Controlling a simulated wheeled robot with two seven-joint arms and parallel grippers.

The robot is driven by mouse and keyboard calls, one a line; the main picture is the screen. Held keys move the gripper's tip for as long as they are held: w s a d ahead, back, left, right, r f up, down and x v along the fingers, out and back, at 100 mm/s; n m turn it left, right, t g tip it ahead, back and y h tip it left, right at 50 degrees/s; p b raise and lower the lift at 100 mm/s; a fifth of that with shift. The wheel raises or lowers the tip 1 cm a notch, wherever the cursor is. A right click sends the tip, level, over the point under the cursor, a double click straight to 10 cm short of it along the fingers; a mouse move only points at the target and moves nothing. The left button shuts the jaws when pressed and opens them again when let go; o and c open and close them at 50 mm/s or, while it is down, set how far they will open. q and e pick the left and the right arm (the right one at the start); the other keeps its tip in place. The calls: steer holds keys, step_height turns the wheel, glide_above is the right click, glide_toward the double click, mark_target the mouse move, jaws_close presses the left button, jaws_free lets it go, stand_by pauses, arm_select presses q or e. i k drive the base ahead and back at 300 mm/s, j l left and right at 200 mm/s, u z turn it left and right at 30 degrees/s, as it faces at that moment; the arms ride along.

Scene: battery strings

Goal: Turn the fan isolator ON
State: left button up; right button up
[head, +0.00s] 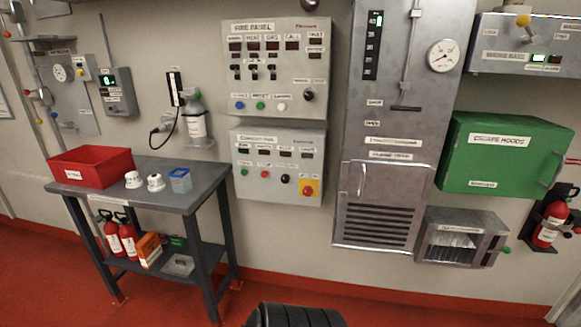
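No label reading "fan isolator" can be made out in the head view. A red knob on a yellow plate (308,189) sits at the lower right of the lower grey control panel (280,190). Its small label and its setting are too small to read. The same panel has small displays and a row of green, red and black controls. Above it hangs the fire panel (277,100), with displays, switches, coloured buttons and a black knob. Neither of my grippers shows in the view.
A grey table (185,199) stands at the left, bearing a red bin (90,167), white items and a blue container (180,180). A tall grey cabinet (385,205) and green escape hoods box (500,160) hang at right.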

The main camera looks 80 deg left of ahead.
mark_target(307, 191)
steer(key=u, duration=2.85)
